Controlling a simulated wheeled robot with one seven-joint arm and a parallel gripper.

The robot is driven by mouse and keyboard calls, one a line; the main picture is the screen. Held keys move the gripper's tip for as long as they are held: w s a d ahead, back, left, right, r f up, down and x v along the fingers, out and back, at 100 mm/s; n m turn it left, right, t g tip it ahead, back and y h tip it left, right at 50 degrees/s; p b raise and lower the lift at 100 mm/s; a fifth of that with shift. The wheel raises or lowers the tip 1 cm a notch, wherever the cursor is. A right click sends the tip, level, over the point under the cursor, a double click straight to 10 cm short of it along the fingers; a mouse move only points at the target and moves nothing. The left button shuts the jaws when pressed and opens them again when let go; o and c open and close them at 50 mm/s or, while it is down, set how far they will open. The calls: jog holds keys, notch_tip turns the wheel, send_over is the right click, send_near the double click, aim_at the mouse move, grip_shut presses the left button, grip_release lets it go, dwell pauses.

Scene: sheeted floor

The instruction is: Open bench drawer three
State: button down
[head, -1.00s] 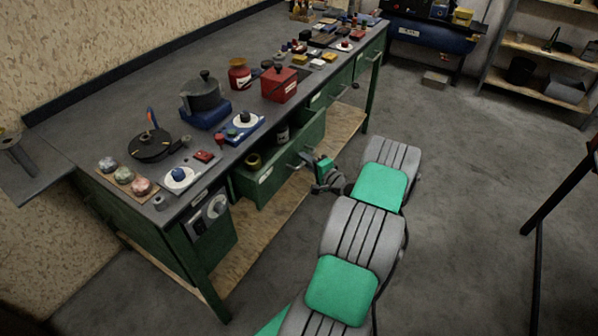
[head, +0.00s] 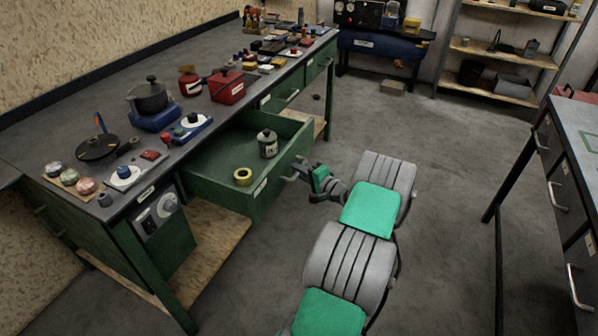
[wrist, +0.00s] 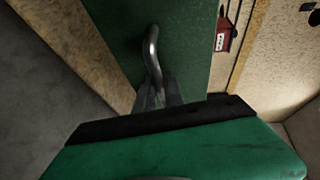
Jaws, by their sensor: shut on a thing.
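A green bench drawer (head: 215,176) stands pulled well out of the long workbench (head: 70,125) in the head view. Inside it are a yellow ring (head: 243,176) and a grey canister (head: 267,143). My gripper (head: 293,174) is at the drawer's front, shut on its metal handle. In the wrist view the curved handle (wrist: 152,55) runs down from the green drawer front (wrist: 185,40) to my fingers (wrist: 155,97). The fingertips are partly hidden by my gripper's green body. Which drawer number this is cannot be read.
Pots, tins and small parts crowd the bench top. A second, closed drawer (head: 290,93) is farther along the bench. Another table with drawers (head: 560,185) stands at the right. Shelves (head: 500,50) stand at the back.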

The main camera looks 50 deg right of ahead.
jog(key=shift+f, duration=0.1)
jog(key=c, duration=1.5)
grip_release()
jog(key=shift+o, duration=0.2)
jog(key=s+r, duration=0.1)
jog(key=s, duration=0.6)
jog(key=shift+s+a+r, duration=0.3)
jog(key=shift+a, duration=0.05)
